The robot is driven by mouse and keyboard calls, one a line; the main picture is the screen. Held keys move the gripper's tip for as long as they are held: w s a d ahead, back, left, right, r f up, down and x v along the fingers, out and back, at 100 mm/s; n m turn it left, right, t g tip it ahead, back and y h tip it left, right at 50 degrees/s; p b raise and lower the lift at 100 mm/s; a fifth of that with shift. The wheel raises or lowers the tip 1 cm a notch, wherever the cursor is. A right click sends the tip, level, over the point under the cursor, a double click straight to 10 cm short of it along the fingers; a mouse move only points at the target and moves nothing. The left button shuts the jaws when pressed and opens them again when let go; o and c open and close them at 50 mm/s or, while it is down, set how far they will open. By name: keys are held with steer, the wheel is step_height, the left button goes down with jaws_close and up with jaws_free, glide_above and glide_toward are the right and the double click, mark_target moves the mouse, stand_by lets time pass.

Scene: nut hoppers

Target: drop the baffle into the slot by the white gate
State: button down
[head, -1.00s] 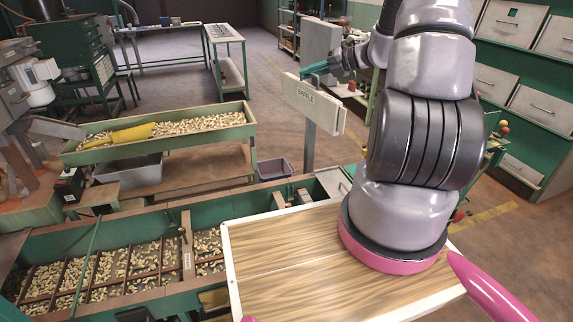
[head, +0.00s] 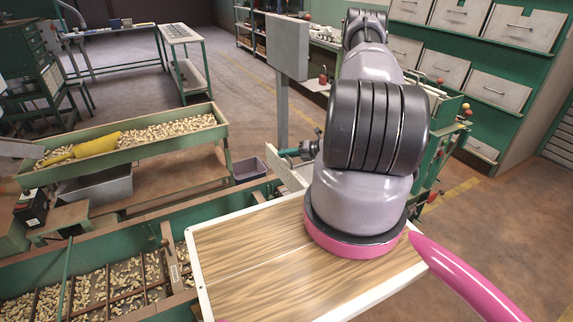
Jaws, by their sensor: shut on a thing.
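My gripper (head: 306,152) shows just left of my arm, above the far edge of the wood-topped board. It is shut on the baffle (head: 289,179), a pale flat panel hanging below it. Only part of the baffle shows; my arm and the board hide the rest, and its lettering is not readable now. The baffle is at the right end of the green hopper trough (head: 105,233). I cannot tell whether it touches the trough or has entered a slot. I cannot make out the white gate or the slot; that end is largely hidden.
The trough holds nuts between dividers, one with a small label (head: 174,273). Behind it stands a green nut tray (head: 135,135) with a yellow scoop (head: 96,144). A purple bin (head: 248,169) and a post with a grey box (head: 287,47) stand near the gripper. Drawers line the right.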

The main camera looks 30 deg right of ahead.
mark_target(285, 164)
steer(key=f, duration=0.2)
steer(key=s+f, duration=0.1)
steer(key=shift+s+f, duration=0.15)
steer(key=shift+f, duration=2.8)
steer(key=shift+f, duration=3.05)
step_height(285, 164, down, 9)
steer(key=shift+f, duration=0.15)
